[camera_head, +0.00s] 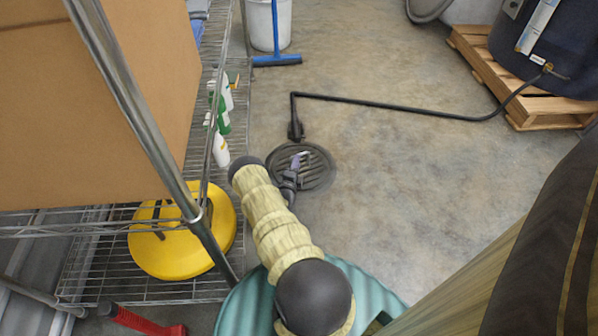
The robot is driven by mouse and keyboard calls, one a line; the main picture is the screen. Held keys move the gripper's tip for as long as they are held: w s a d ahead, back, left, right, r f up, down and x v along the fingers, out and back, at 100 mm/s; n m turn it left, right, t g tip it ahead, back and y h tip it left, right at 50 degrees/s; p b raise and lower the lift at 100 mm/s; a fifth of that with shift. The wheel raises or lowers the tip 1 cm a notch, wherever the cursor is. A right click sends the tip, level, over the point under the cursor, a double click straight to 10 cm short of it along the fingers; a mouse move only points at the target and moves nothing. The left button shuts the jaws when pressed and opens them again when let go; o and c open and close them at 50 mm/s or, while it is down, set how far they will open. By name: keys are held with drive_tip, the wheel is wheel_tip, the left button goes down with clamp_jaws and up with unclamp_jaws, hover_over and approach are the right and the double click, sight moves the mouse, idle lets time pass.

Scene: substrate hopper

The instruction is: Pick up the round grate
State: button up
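The round grate (318,172) is a dark slotted disc lying on the concrete floor near the middle of the head view. My arm reaches out from the bottom of the picture toward it. My gripper (303,156) shows small and dark, with a light purplish tip, over the left part of the grate. My wrist and gripper hide part of the grate's left side. I cannot tell whether the gripper touches the grate, nor whether its fingers are open or shut.
A black hose (400,104) runs from the dark barrel (545,50) on a wooden pallet (487,72) to just behind the grate. A wire shelf with a box (100,100), bottles and a yellow round object (170,255) stands close left. Floor right of the grate is clear.

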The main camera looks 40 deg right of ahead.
drive_tip(key=shift+d, duration=0.4)
drive_tip(key=shift+w, duration=0.1)
drive_tip(key=shift+w+d+f+b, duration=0.25)
drive_tip(key=shift+d+b, duration=0.1)
drive_tip(key=shift+b, duration=0.3)
drive_tip(key=b+x, duration=0.2)
drive_tip(key=shift+w+d+f+b, duration=0.1)
drive_tip(key=shift+f+b, duration=0.15)
drive_tip(key=shift+b, duration=0.05)
drive_tip(key=shift+b+x, duration=0.55)
drive_tip(key=shift+x, duration=0.4)
drive_tip(key=shift+w+r, duration=0.1)
drive_tip(key=shift+r, duration=0.15)
clamp_jaws()
